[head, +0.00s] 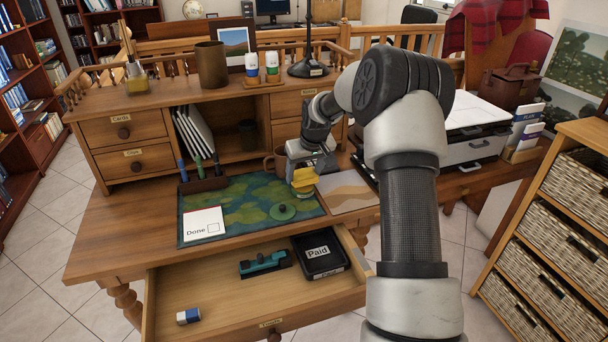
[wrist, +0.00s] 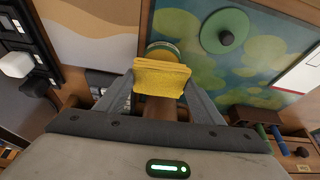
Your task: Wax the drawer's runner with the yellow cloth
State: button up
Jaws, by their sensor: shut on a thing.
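My gripper (head: 305,168) is over the right part of the desk mat and shut on the folded yellow cloth (head: 304,181). In the wrist view the cloth (wrist: 161,78) sits between the two fingers (wrist: 160,92). A round tin (wrist: 163,48) with a green rim shows just beyond the cloth, partly hidden by it; I cannot tell whether they touch. A green lid with a dark knob (head: 283,212) lies on the mat. The drawer (head: 215,288) is pulled open below the desk top. A pale strip (head: 359,264) shows along its right side.
The drawer holds a black "Paid" tray (head: 320,257), a teal tool (head: 264,263) and a blue-and-white block (head: 188,316). A "Done" card (head: 203,222) lies on the mat (head: 240,190). A brown mug (head: 275,161) stands close behind my gripper. A wicker-basket cabinet (head: 540,210) stands right.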

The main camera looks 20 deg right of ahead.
aim_at(304, 175)
jog(key=shift+r+p, duration=1.5)
jog(key=shift+r, duration=1.05)
